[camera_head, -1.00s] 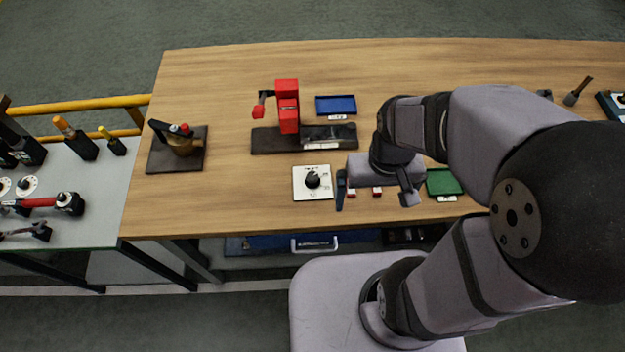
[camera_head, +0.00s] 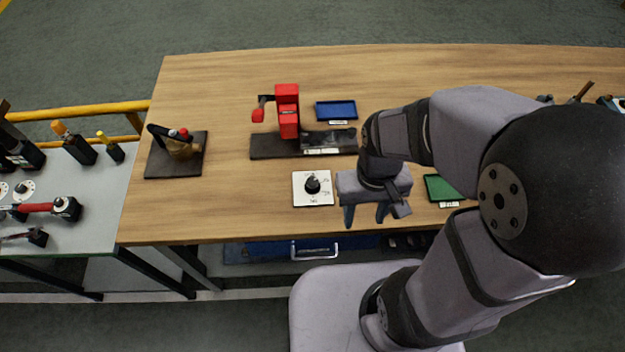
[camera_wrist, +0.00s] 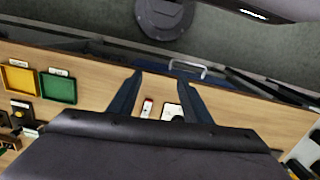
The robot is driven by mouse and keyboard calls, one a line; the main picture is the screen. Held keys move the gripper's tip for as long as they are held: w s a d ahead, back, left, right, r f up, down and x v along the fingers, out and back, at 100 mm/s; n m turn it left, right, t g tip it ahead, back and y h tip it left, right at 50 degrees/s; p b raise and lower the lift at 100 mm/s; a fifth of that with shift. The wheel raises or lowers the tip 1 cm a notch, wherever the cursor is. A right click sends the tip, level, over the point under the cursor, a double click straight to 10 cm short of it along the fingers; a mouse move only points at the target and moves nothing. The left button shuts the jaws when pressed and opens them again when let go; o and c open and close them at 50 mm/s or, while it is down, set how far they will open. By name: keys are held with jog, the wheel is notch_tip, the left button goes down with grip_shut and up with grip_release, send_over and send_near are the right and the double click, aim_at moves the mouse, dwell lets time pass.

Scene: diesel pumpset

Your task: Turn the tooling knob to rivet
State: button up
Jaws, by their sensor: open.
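The tooling knob (camera_head: 312,185) is a round black knob on a square white plate (camera_head: 300,200) with small dark markings, lying on the wooden bench; the markings are too small to read. My gripper (camera_head: 365,222) is open and empty, to the right of the plate and apart from it, near the bench's front edge. In the wrist view my gripper (camera_wrist: 158,90) shows two dark fingers spread apart. Part of the white plate (camera_wrist: 170,109) shows there between the fingers, with the rest hidden behind the right finger. A small red-and-white item (camera_wrist: 147,108) lies beside it.
A red press (camera_head: 287,110) on a dark base stands behind the knob. A blue tray (camera_head: 336,110) lies behind, a green tray (camera_head: 442,188) to the right. A brass device (camera_head: 180,145) sits at left. Bare wood lies left of the plate.

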aim_at(313, 181)
jog(key=shift+n, duration=0.9)
jog(key=w+a+f+b, duration=0.1)
jog(key=w+a+f, duration=0.1)
jog(key=w+a+f+b, duration=0.1)
jog(key=w+a+f, duration=0.2)
jog(key=w+a+f+b, duration=0.1)
jog(key=w+a+f, duration=0.1)
jog(key=w, duration=0.1)
jog(key=shift+w+a+f, duration=0.15)
jog(key=shift+w, duration=0.05)
jog(key=w+a+r+m, duration=0.1)
jog(key=w, duration=0.1)
jog(key=w+a+r+m, duration=0.1)
jog(key=w, duration=0.2)
jog(key=w+r+m+t, duration=0.1)
jog(key=w+r+m, duration=0.1)
jog(key=w, duration=0.1)
jog(key=shift+w+a+r, duration=0.1)
jog(key=shift+w+a, duration=0.15)
jog(key=shift+a, duration=0.15)
jog(key=m, duration=0.3)
jog(key=shift+s+d+r, duration=0.1)
jog(key=shift+s+d, duration=0.05)
jog(key=shift+s, duration=0.15)
jog(key=shift+f+p, duration=0.85)
jog(key=shift+f, duration=2.85)
jog(key=shift+c, duration=0.4)
jog(key=c, duration=1)
